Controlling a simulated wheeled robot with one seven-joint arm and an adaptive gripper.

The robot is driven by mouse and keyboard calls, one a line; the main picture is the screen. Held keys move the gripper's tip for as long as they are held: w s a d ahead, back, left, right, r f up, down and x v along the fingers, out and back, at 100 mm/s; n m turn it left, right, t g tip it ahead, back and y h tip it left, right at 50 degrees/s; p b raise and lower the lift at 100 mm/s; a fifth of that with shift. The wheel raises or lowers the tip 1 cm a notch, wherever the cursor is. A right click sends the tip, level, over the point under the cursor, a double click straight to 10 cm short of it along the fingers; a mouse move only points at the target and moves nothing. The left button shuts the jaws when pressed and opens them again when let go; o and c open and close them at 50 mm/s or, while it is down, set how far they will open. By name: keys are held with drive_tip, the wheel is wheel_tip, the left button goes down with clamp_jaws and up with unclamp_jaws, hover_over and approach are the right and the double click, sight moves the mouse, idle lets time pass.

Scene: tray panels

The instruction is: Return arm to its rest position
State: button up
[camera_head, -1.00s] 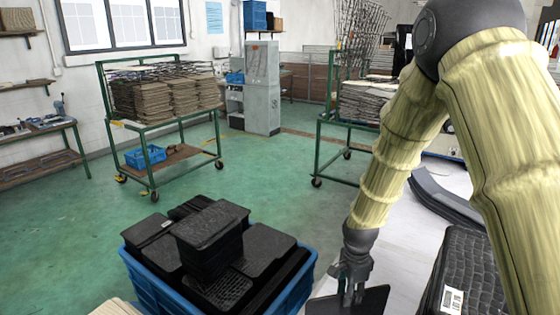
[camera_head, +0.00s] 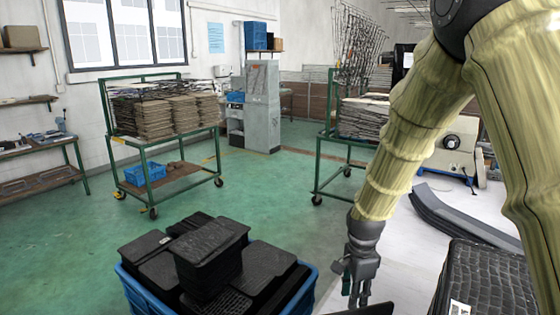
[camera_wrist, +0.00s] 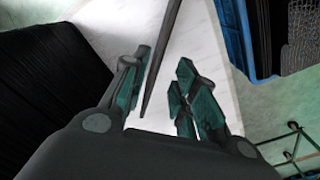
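My gripper (camera_head: 358,300) hangs down at the lower middle of the head view, right of the blue crate. In the wrist view its two fingers (camera_wrist: 164,82) with teal pads are spread apart. A thin dark panel (camera_wrist: 163,50), seen edge-on, stands in the gap between them, and bare white surface shows on both sides of it. I see no finger closed on it. In the head view only a dark sliver of the panel (camera_head: 372,310) shows at the bottom edge. My arm is bent down, not folded.
A blue crate (camera_head: 133,290) heaped with black trays (camera_head: 208,262) stands left of my gripper. A stack of black panels (camera_head: 486,280) stands to the right, on a white surface (camera_head: 408,255). Green carts (camera_head: 150,180) with stacked boards stand farther back. Green floor between is clear.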

sight(352, 311)
wheel_tip(352, 311, down, 10)
drive_tip(key=p, duration=0.4)
drive_tip(key=shift+w, duration=0.1)
wheel_tip(352, 311, up, 3)
drive_tip(key=shift+f+p, duration=0.1)
drive_tip(key=shift+p, duration=1)
drive_tip(key=s+a+p, duration=0.1)
drive_tip(key=s+a, duration=0.2)
drive_tip(key=a, duration=0.6)
drive_tip(key=shift+s+a+r+p, duration=0.25)
drive_tip(key=shift+s+r+p, duration=0.1)
drive_tip(key=shift+r, duration=0.1)
